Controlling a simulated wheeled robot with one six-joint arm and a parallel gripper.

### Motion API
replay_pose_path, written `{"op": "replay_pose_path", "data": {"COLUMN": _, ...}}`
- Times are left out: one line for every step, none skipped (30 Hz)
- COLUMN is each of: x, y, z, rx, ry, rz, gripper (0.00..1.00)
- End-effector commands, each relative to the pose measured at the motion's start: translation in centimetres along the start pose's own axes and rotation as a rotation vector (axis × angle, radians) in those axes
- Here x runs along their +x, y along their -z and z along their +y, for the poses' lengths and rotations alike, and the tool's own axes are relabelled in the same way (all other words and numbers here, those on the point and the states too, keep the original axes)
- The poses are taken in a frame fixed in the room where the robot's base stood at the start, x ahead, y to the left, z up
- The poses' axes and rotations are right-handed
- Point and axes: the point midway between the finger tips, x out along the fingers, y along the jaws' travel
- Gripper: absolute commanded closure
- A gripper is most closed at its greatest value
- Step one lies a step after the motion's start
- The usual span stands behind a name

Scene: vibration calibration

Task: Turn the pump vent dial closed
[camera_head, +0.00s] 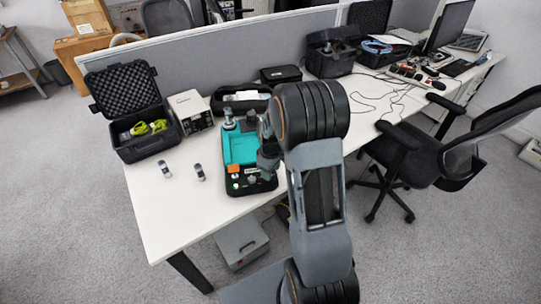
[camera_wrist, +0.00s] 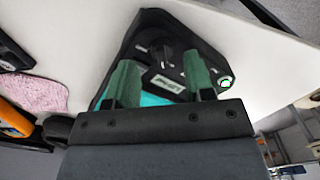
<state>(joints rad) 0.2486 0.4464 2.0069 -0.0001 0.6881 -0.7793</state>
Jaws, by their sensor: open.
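The pump unit (camera_head: 243,190) is a black case with a teal recessed top, lying on the white table in the head view. Small knobs and an orange part show along its front edge. In the wrist view its panel (camera_wrist: 178,35) fills the upper middle, with a white label, a green-lit ring at right and a dark round knob, probably the vent dial (camera_wrist: 160,52). My gripper (camera_wrist: 160,70) is open, its two green fingers apart over the panel. The knob appears beyond and between the fingertips; contact cannot be told. In the head view my gripper (camera_head: 268,160) is over the unit's right side, partly hidden by my arm.
Behind are an open black case (camera_head: 140,140), a beige instrument (camera_head: 190,111) and a grey partition (camera_head: 190,65). A black office chair (camera_head: 440,155) stands at right.

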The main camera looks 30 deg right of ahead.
Motion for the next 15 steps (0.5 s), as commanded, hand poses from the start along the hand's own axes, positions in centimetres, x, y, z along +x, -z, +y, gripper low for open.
{"op": "replay_pose_path", "data": {"x": -1.2, "y": 0.1, "z": 0.1, "rx": 0.0, "ry": -0.004, "rz": 0.004, "gripper": 0.52}}
{"op": "replay_pose_path", "data": {"x": -1.9, "y": 0.1, "z": 0.1, "rx": 0.0, "ry": -0.005, "rz": 0.005, "gripper": 0.52}}
{"op": "replay_pose_path", "data": {"x": -2.7, "y": 0.1, "z": 0.1, "rx": 0.0, "ry": -0.005, "rz": 0.005, "gripper": 0.52}}
{"op": "replay_pose_path", "data": {"x": -3.4, "y": 0.1, "z": 0.1, "rx": 0.0, "ry": -0.004, "rz": 0.004, "gripper": 0.52}}
{"op": "replay_pose_path", "data": {"x": -4.0, "y": 0.1, "z": 0.1, "rx": 0.0, "ry": -0.004, "rz": 0.004, "gripper": 0.52}}
{"op": "replay_pose_path", "data": {"x": -4.8, "y": 0.1, "z": 0.1, "rx": 0.0, "ry": -0.004, "rz": 0.004, "gripper": 0.52}}
{"op": "replay_pose_path", "data": {"x": -5.3, "y": 0.1, "z": 0.1, "rx": 0.0, "ry": -0.004, "rz": 0.004, "gripper": 0.52}}
{"op": "replay_pose_path", "data": {"x": -5.9, "y": 0.1, "z": 0.1, "rx": 0.0, "ry": -0.004, "rz": 0.004, "gripper": 0.52}}
{"op": "replay_pose_path", "data": {"x": -6.5, "y": 0.1, "z": 0.1, "rx": 0.0, "ry": -0.003, "rz": 0.003, "gripper": 0.52}}
{"op": "replay_pose_path", "data": {"x": -7.0, "y": 0.0, "z": 0.0, "rx": 0.0, "ry": -0.003, "rz": 0.003, "gripper": 0.52}}
{"op": "replay_pose_path", "data": {"x": -7.5, "y": 0.1, "z": 0.0, "rx": 0.0, "ry": -0.003, "rz": 0.003, "gripper": 0.52}}
{"op": "replay_pose_path", "data": {"x": -8.0, "y": 0.0, "z": 0.0, "rx": 0.0, "ry": -0.003, "rz": 0.003, "gripper": 0.52}}
{"op": "replay_pose_path", "data": {"x": -8.4, "y": 0.1, "z": 0.1, "rx": 0.0, "ry": -0.003, "rz": 0.003, "gripper": 0.52}}
{"op": "replay_pose_path", "data": {"x": -8.7, "y": 0.1, "z": 0.1, "rx": 0.0, "ry": -0.002, "rz": 0.002, "gripper": 0.52}}
{"op": "replay_pose_path", "data": {"x": -9.1, "y": 0.0, "z": 0.0, "rx": 0.0, "ry": -0.002, "rz": 0.002, "gripper": 0.52}}
